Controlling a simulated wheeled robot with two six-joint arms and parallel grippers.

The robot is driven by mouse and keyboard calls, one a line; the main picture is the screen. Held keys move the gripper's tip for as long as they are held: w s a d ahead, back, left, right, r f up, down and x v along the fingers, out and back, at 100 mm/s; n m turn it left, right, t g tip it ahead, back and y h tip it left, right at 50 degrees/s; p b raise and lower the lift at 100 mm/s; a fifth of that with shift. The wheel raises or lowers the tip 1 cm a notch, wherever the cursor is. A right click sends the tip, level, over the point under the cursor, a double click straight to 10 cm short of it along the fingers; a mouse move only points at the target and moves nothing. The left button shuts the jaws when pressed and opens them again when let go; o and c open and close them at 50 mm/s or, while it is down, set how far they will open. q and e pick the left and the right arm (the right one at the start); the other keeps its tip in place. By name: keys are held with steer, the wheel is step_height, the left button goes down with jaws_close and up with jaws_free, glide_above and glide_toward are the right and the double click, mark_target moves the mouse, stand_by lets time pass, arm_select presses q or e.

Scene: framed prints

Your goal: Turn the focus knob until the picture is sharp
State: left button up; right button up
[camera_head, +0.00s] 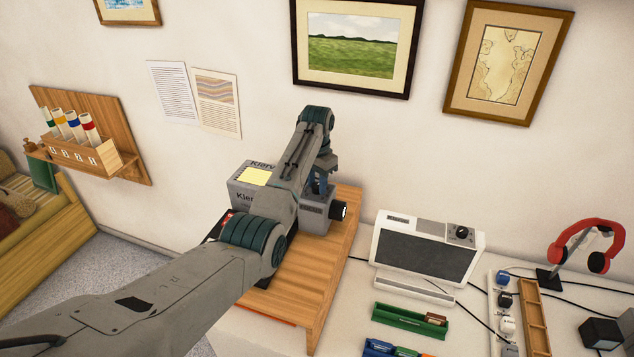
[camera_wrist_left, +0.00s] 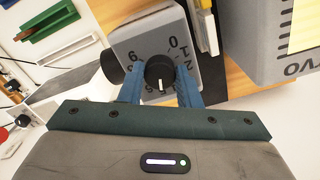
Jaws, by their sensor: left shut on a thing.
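A small grey projector-like box (camera_head: 318,212) with a dark lens stands on the wooden shelf, and its top shows in the left wrist view (camera_wrist_left: 195,75). On that top is a black focus knob (camera_wrist_left: 160,72) ringed by printed digits. A white mark on the knob points down in the wrist view, near the digit 5. My left gripper (camera_head: 319,188) is over the box from above; its two blue fingers (camera_wrist_left: 161,88) are shut on the knob, one on each side. The knob is hidden in the head view. My right gripper is not in view. I see no projected picture clearly.
A grey carton (camera_head: 250,180) with a yellow note stands left of the box on the wooden shelf (camera_head: 335,270). A white device with a dark panel (camera_head: 425,252), a green tray (camera_head: 408,322) and a red headset (camera_head: 590,235) are on the white table. Framed prints (camera_head: 352,45) hang above.

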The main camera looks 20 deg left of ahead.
mark_target(317, 185)
arm_select(q)
steer(key=shift+w+r, duration=0.15)
steer(key=shift+r, duration=0.1)
steer(key=o, duration=0.8)
steer(key=shift+o, duration=0.8)
steer(key=shift+f, duration=0.15)
steer(key=shift+r, duration=0.25)
step_height(317, 185, up, 8)
steer(key=b, duration=0.4)
steer(key=shift+f, duration=0.2)
step_height(317, 185, up, 3)
steer(key=shift+f+p, duration=0.1)
steer(key=shift+p, duration=1.05)
